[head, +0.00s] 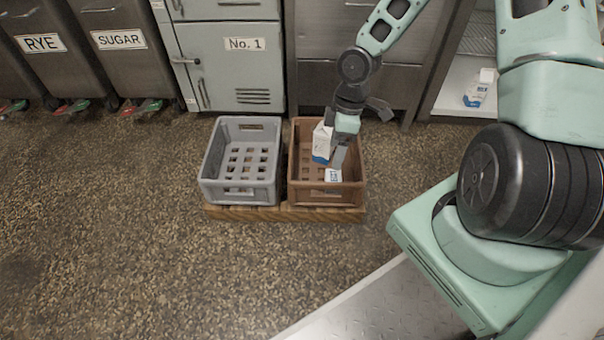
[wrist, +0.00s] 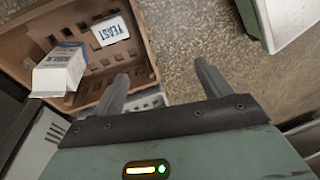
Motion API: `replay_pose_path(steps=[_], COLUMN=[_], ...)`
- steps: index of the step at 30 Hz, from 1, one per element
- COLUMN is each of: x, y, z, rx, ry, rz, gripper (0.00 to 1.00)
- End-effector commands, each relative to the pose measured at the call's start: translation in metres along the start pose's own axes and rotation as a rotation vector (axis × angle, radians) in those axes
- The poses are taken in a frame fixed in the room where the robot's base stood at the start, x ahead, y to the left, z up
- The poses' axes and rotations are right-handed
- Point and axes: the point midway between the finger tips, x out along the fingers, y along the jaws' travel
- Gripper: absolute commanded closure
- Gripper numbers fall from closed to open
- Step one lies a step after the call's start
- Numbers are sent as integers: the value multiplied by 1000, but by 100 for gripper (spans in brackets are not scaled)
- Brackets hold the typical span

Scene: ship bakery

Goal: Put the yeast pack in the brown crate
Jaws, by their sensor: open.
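The yeast pack (head: 333,175), a small white pack with dark lettering, lies on the floor of the brown crate (head: 327,200). In the wrist view the yeast pack (wrist: 110,31) shows its "YEAST" label inside the brown crate (wrist: 137,38). My gripper (head: 339,154) is over the crate with its fingers pointing down. In the wrist view both fingers (wrist: 161,76) are spread apart with nothing between them, and the pack is clear of them. In the head view the gripper hides part of the crate's right interior.
A white and blue milk carton (head: 321,143) stands in the brown crate, close to my gripper. An empty grey crate (head: 211,165) stands left of it on the same wooden pallet (head: 240,213). Another carton (head: 480,90) is on a low shelf at right. Cabinets and bins line the back.

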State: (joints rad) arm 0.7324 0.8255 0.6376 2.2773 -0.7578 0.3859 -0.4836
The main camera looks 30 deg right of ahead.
Motion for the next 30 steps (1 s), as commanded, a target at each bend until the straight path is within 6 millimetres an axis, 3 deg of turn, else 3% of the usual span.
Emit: replay_pose_path(steps=[6,12,18,21,25,30], x=[-51,-92,-121,-130,-135,-136], y=[-70,-152,-236,-266,-287,-293], z=[-53,-88,-101,-101,-99,-99], rx=[71,167,256,286,311,320], ry=[-157,-183,-126,-95,-72,-66], rz=[80,166,198,190,176,171], gripper=[23,23,23,23,23,23])
